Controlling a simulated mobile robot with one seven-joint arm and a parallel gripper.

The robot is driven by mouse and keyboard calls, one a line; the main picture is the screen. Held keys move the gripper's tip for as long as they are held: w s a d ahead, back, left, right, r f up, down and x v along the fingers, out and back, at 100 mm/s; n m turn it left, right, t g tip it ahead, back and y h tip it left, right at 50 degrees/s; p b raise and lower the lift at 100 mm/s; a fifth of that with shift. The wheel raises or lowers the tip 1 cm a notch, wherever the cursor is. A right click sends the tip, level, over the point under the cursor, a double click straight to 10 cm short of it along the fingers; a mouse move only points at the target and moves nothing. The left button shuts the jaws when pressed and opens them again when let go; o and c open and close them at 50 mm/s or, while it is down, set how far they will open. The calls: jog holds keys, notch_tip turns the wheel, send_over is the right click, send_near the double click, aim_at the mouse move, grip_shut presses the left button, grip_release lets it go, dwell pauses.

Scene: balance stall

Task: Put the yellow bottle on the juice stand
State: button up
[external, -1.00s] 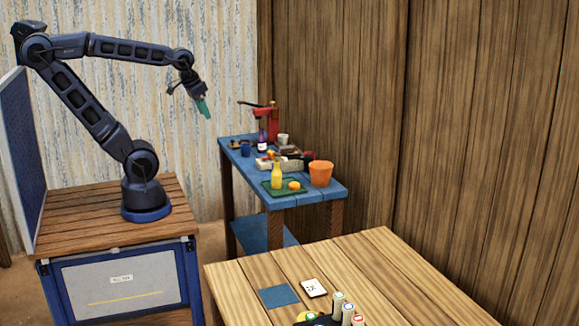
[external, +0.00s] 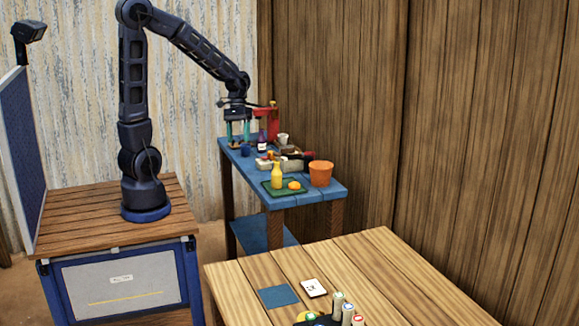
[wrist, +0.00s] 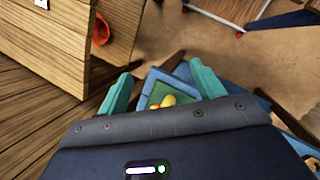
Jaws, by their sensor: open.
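My gripper (external: 238,141) is open and empty, fingers pointing down over the back left of the blue table, apart from the bottle. It also shows in the wrist view (wrist: 161,88). I cannot tell which thing is the juice stand.
A red press (external: 270,122) and a dark bottle (external: 262,140) stand close right of my gripper. An orange bucket (external: 321,173) stands at the table's right. The wooden table (external: 350,262) in front holds a blue square (external: 278,296), a white card (external: 313,287) and several coloured items.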

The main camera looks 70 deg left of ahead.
jog(key=w+a+f+n+h, duration=0.2)
jog(key=w+f+n+h, duration=0.15)
jog(key=f, duration=0.25)
jog(key=w+a+f+n+h, duration=0.2)
jog(key=w+a+f+h, duration=0.1)
jog(key=w+f, duration=0.15)
jog(key=n+t+h, duration=0.5)
jog(key=n+h, duration=0.2)
jog(key=n, duration=0.1)
send_near(280, 178)
jog(key=shift+s+a+r+y, duration=0.25)
jog(key=shift+s+r, duration=0.35)
jog(key=shift+w+a+f+n+t, duration=0.3)
jog(key=shift+w+f+n+t, duration=0.1)
jog(key=shift+f+n+t, duration=0.1)
jog(key=x, duration=0.5)
jog(key=shift+d, duration=0.2)
jog(key=shift+x, duration=2.65)
jog(key=shift+s+d, duration=0.1)
jog(key=shift+s, duration=0.1)
jog(key=c, duration=1.3)
